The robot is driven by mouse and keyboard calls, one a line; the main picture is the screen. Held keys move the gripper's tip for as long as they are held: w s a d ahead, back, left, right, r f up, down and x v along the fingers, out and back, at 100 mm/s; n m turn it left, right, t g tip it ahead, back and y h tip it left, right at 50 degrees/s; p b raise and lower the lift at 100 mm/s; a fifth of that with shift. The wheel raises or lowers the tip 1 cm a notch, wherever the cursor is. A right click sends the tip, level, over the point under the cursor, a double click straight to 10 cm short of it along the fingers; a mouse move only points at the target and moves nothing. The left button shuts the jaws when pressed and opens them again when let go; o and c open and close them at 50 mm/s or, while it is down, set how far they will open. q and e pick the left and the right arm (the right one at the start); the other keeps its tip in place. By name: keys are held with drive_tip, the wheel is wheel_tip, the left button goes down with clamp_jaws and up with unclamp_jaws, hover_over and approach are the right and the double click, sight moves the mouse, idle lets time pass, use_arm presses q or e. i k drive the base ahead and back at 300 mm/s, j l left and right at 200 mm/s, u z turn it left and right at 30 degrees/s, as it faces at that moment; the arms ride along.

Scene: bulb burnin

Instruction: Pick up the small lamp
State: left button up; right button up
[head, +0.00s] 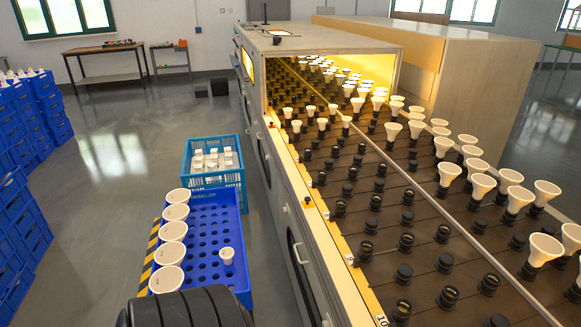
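The small lamp (227,256) is white and sits alone in the right front part of a blue perforated crate (231,213). Its round top faces up. Several larger white lamps (171,253) stand in a row along the crate's left side. Neither of my grippers shows in the head view. A black ribbed part, which seems to be mine, covers the crate's near left corner.
A lighter blue crate (239,178) with small white boxes stands behind. To the right is a long burn-in machine (300,195) with rows of black sockets, several holding white lamps. Stacked blue crates (12,215) stand at left. Open floor (85,230) lies between.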

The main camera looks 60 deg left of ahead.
sight(227, 253)
drive_tip(key=u, duration=2.5)
drive_tip(key=i+j, duration=0.3)
drive_tip(key=j, duration=0.15)
drive_tip(key=i+j, duration=0.25)
drive_tip(key=j, duration=0.2)
drive_tip(key=i+j+z, duration=0.1)
drive_tip(key=z, duration=0.3)
drive_tip(key=i+j+z, duration=0.1)
drive_tip(key=j+z, duration=0.2)
drive_tip(key=z, duration=0.15)
drive_tip(key=j+z, duration=0.25)
drive_tip(key=z, duration=0.55)
